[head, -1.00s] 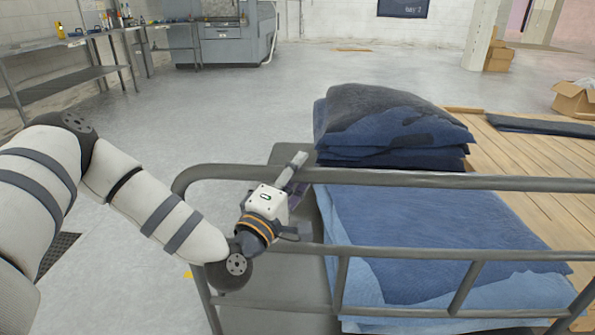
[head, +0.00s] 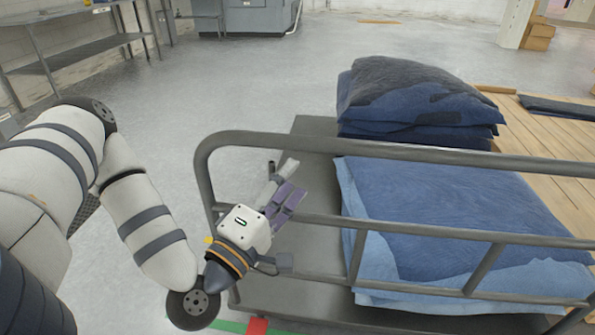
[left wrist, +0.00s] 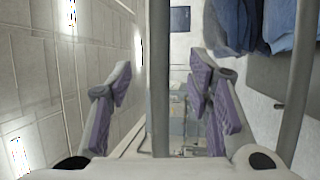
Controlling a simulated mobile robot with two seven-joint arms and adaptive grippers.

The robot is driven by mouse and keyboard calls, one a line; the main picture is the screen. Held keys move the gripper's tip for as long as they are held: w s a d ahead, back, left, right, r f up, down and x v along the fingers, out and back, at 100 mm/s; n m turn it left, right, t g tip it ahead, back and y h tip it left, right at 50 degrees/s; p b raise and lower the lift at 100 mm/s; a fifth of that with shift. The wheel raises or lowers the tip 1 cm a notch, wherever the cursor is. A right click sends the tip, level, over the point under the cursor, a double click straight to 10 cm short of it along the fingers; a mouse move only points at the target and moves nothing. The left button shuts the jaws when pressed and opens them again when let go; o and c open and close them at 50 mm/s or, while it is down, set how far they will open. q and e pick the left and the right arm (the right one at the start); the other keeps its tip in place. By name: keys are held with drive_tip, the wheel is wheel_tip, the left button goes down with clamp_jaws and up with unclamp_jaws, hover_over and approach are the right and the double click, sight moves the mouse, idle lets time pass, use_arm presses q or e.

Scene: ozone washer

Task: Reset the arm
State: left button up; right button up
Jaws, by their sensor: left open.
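My left gripper (head: 288,182) is in the head view at the left end of the cart's rail. Its wrist is bent and its purple-padded fingers point up and to the right, overlapping the rail bars. In the left wrist view the two fingers (left wrist: 160,95) stand wide apart. A grey metal bar (left wrist: 158,70) of the rail runs between them in the picture; whether it touches them I cannot tell. No object is held. My right gripper is not in view.
A grey cart (head: 318,125) with a tubular rail (head: 400,152) carries a stack of folded blue fabric (head: 420,100) and a larger blue pile (head: 450,200). A steel table (head: 70,55) stands at the back left. Open floor (head: 240,85) lies between.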

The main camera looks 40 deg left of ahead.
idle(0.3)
use_arm(q)
drive_tip(key=s+d+f+m+g+h+p, duration=0.1)
drive_tip(key=s+d+f+m+g+h, duration=0.35)
drive_tip(key=d+f, duration=0.25)
drive_tip(key=s+d+f+m+g+h+p, duration=0.2)
drive_tip(key=s+d+f+m+g+h, duration=0.1)
drive_tip(key=d+f+m+g, duration=0.4)
drive_tip(key=s+f+m+g+p, duration=0.1)
drive_tip(key=s+f+m+g, duration=0.2)
drive_tip(key=s, duration=0.4)
drive_tip(key=s+f+g, duration=0.2)
drive_tip(key=s+f, duration=0.3)
drive_tip(key=s, duration=0.2)
drive_tip(key=s+a+m+g+y+p, duration=0.1)
drive_tip(key=s+a+m+g+y, duration=0.3)
drive_tip(key=s, duration=0.8)
drive_tip(key=shift+a+g, duration=0.85)
drive_tip(key=shift+a, duration=0.1)
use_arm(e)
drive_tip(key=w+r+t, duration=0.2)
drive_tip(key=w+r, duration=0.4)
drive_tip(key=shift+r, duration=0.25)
